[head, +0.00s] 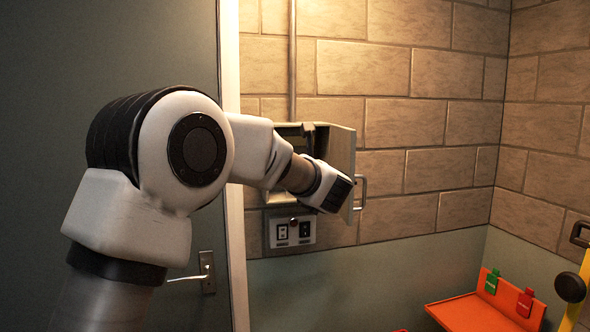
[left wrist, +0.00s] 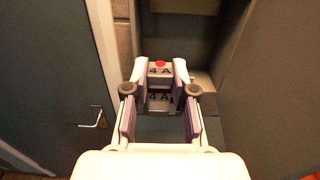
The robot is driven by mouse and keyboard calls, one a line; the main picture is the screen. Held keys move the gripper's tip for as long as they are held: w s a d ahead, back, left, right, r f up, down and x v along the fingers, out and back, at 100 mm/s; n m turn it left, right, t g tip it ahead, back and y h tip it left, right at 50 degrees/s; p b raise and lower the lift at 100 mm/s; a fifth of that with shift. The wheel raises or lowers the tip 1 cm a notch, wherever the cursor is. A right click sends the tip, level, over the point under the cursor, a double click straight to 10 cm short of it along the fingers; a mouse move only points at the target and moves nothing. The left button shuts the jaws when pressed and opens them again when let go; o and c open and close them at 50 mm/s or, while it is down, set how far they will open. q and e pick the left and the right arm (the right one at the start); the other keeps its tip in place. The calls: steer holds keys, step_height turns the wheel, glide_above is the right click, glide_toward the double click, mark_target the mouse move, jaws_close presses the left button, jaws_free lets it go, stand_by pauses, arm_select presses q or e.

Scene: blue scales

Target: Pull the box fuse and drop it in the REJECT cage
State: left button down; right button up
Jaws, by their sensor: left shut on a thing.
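The fuse (left wrist: 160,70) is a small pale block with a red dot on top and "4 A" on its face. My left gripper (left wrist: 160,80) is shut on it, one finger on each side, in the left wrist view. A second "4 A" marking (left wrist: 160,97) shows just below it between the fingers. The grey fuse box (head: 288,130) hangs on the brick wall in the head view, its door (head: 341,150) swung open to the right. My left arm hides most of the box inside, the fuse and the fingertips there. I cannot tell whether the fuse is seated or free. I see no cage marked REJECT.
A switch plate (head: 292,231) sits on the wall below the box. A door handle (head: 207,270) is at lower left. An orange tray (head: 478,314) with green and red tags stands at lower right. A yellow and black round part (head: 571,288) shows at the right edge.

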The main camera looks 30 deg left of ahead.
arm_select(q)
steer(key=shift+r+p, duration=0.3)
steer(key=shift+r, duration=0.7)
steer(key=b+v, duration=0.6)
steer(key=v, duration=0.7)
steer(key=shift+a, duration=0.1)
